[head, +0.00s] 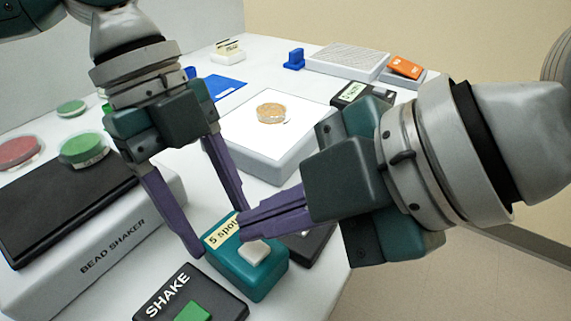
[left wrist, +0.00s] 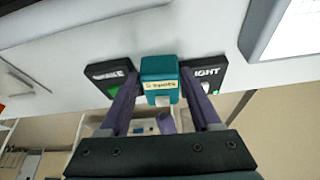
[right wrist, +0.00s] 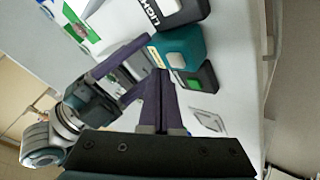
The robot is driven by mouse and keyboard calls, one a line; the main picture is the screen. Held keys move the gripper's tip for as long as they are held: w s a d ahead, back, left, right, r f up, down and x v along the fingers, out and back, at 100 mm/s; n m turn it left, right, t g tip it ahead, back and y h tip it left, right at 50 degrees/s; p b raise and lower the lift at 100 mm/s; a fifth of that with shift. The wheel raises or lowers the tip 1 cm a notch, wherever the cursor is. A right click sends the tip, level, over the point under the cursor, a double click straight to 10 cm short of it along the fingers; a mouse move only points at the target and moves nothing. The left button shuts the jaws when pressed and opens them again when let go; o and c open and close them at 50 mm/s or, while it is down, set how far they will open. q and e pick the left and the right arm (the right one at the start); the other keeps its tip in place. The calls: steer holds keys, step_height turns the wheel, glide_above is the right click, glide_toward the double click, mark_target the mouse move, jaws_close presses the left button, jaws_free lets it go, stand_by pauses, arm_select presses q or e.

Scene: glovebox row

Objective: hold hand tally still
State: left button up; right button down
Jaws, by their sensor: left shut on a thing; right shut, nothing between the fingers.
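The hand tally (head: 262,277) is a teal box with a pale "5 spots" label and a white button on top. It stands upright at the table's front edge and also shows in the left wrist view (left wrist: 158,68). My left gripper (head: 220,230) is shut on it, one purple finger on each side. My right gripper (head: 241,228) is shut and empty, its fingertips close above the label and button; I cannot tell whether they touch. The right wrist view shows only part of the tally (right wrist: 183,46), behind the right fingers.
A black SHAKE box (head: 178,288) with a green button stands left of the tally; a LIGHT box (right wrist: 150,10) stands on its other side. The bead shaker (head: 85,240) is at left with lidded dishes. Behind is a white pad (head: 275,158) carrying a tan dish (head: 271,112).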

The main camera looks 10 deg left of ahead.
mark_target(267, 250)
steer(key=shift+f, duration=0.2)
steer(key=shift+f, duration=0.25)
steer(key=shift+f, duration=0.4)
stand_by(0.8)
steer(key=shift+r, duration=0.85)
steer(key=shift+r, duration=0.1)
steer(key=shift+r, duration=2.4)
stand_by(0.8)
